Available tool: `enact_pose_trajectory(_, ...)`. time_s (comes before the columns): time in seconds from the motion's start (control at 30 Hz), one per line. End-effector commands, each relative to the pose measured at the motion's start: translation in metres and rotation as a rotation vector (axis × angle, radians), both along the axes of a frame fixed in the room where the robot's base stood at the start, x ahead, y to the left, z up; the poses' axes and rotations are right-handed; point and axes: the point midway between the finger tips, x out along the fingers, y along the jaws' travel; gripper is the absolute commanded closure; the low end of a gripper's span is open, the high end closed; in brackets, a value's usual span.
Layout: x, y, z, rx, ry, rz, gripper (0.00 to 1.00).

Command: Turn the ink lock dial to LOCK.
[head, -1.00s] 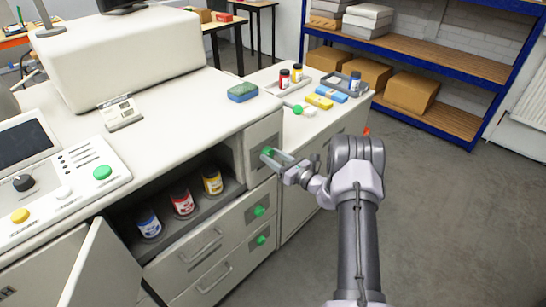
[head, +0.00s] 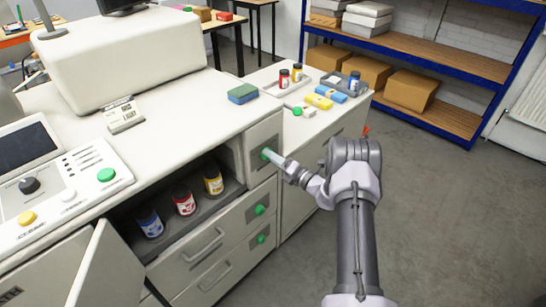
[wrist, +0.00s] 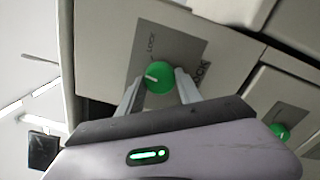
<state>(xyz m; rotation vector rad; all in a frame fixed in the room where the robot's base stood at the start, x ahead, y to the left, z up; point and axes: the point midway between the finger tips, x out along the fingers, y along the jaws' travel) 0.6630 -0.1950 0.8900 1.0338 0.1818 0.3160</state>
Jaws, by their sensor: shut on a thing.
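The green ink lock dial (wrist: 159,78) sits on a grey label plate (wrist: 140,60) on the cabinet face. In the wrist view its white mark points left and slightly down. The printed word LOCK (wrist: 151,43) is above the dial, and a second label ending in OCK (wrist: 200,74) is to its right, partly hidden by a finger. My gripper (wrist: 160,84) has a finger on each side of the dial and is shut on it. In the head view my gripper (head: 274,158) reaches the dial (head: 266,154) from the right.
Two more green knobs (head: 260,210) (head: 262,239) are on the drawers below. An open shelf to the left holds ink jars (head: 184,203). A cabinet door (head: 112,265) stands open at lower left. The floor (head: 440,220) to the right is clear.

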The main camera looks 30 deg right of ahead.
Motion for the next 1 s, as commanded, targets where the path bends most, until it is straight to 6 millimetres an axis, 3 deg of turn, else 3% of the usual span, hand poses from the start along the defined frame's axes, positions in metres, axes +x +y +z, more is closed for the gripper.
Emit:
enact_pose_trajectory(0.6,-0.0003,0.0001,0.0,0.495,0.181,0.0,0.99)
enact_pose_trajectory(1.0,-0.0003,0.0002,-0.0005,0.649,0.237,0.0,0.99)
